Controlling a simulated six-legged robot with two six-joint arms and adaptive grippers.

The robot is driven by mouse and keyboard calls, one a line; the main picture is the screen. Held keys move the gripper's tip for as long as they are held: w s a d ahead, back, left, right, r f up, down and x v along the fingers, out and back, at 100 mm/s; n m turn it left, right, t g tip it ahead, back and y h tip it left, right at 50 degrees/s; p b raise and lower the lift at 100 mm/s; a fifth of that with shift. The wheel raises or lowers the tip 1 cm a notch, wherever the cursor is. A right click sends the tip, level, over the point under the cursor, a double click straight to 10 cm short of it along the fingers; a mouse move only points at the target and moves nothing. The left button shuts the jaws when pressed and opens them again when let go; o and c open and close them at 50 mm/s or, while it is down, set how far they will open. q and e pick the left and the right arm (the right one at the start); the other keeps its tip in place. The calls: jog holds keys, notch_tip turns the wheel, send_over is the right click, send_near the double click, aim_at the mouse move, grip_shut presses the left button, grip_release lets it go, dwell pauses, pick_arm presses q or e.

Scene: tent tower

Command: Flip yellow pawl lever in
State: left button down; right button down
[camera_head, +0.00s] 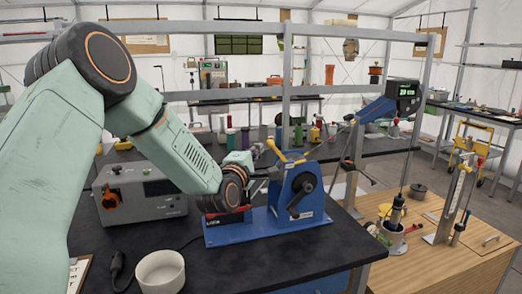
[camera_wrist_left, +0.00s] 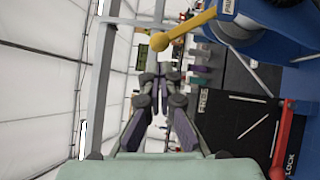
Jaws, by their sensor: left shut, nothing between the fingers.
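The yellow pawl lever (camera_head: 274,151) with its round knob sits on top of the blue winch housing (camera_head: 302,180), angled up to the left. In the left wrist view the lever (camera_wrist_left: 187,28) crosses the upper middle, its ball end pointing left. My left gripper (camera_head: 268,173) is just left of the housing, below the lever knob, partly hidden by my wrist. In the left wrist view its fingers (camera_wrist_left: 160,72) are together and empty, apart in the picture from the lever ball. My right gripper is in neither view.
The blue base plate (camera_head: 268,226) lies on the black bench top. A red lever (camera_wrist_left: 282,140) stands beside a "LOCK" label. A grey box (camera_head: 140,195) and a white bowl (camera_head: 160,272) are to the left. A grey frame bar crosses behind, and a wooden bench stands at right.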

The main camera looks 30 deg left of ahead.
pick_arm(q)
jog(key=shift+w+d+r, duration=0.15)
jog(key=shift+w+d, duration=0.15)
jog(key=shift+w, duration=0.2)
jog(key=shift+d, duration=0.1)
jog(key=shift+w+d+r+m+p, duration=0.1)
jog(key=shift+w+r+m+p, duration=0.1)
jog(key=shift+r+m+p, duration=0.3)
